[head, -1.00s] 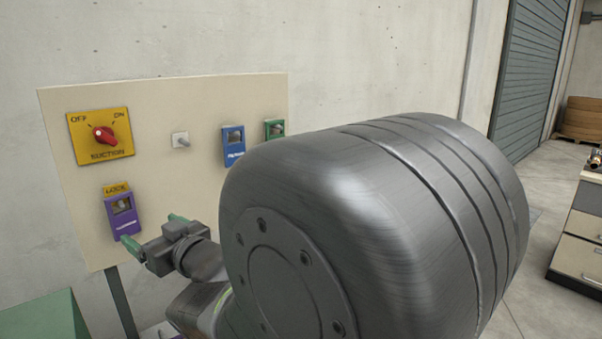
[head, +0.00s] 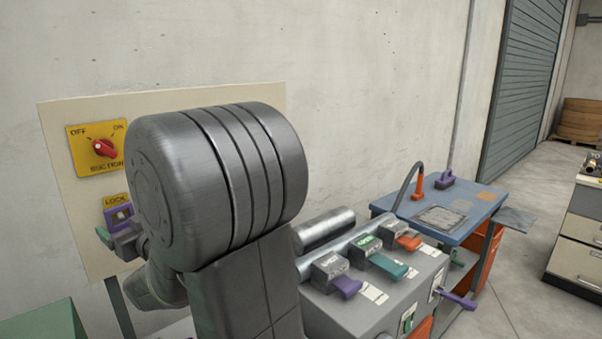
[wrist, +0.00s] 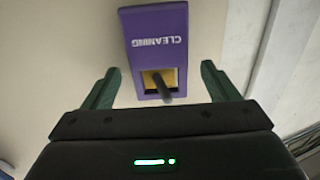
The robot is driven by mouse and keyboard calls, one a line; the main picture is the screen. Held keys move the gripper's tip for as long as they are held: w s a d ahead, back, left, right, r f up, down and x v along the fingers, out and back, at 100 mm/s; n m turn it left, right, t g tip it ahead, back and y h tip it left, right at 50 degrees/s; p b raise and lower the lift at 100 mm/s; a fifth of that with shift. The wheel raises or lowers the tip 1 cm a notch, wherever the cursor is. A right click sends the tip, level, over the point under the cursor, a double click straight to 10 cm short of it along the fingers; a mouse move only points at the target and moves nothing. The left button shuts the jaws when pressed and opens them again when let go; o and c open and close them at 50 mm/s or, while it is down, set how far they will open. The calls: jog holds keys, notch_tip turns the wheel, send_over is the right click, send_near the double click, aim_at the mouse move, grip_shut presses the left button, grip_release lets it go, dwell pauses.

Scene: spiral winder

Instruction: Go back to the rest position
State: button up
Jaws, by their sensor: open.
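My gripper (head: 106,238) is in front of the lower left of the cream wall panel (head: 70,235), mostly behind my own arm. In the wrist view my gripper (wrist: 160,72) is open and empty. Its two green fingers stand apart on either side of the purple tag marked CLEANING (wrist: 150,35). A dark peg (wrist: 163,92) shows at the tag's yellow-backed opening. In the head view the purple tag (head: 117,214) hangs under the yellow LOCK label (head: 115,199).
A red suction knob (head: 104,147) is on the panel above the tag. At right stand a grey control box (head: 350,313) with several coloured handles and a blue-topped table (head: 470,205). A green surface (head: 45,325) is at lower left. Open floor (head: 520,270) lies at right.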

dwell(0.4)
jog(key=shift+s+d+f+b, duration=0.1)
jog(key=shift+d+f+b, duration=0.1)
jog(key=shift+b, duration=0.2)
jog(key=b+v, duration=0.2)
jog(key=v, duration=1.2)
jog(key=p+x, duration=0.2)
jog(key=x, duration=1.2)
jog(key=shift+a+r, duration=0.1)
jog(key=shift+r, duration=0.05)
jog(key=shift+a+r+p, duration=0.15)
jog(key=shift+r+p, duration=0.1)
jog(key=shift+p, duration=0.45)
jog(key=shift+r+p, duration=0.2)
jog(key=shift+p, duration=0.25)
jog(key=s+a+b+v, duration=0.1)
jog(key=b+v, duration=0.1)
jog(key=v, duration=0.6)
jog(key=shift+s+d, duration=0.25)
jog(key=shift+s, duration=0.05)
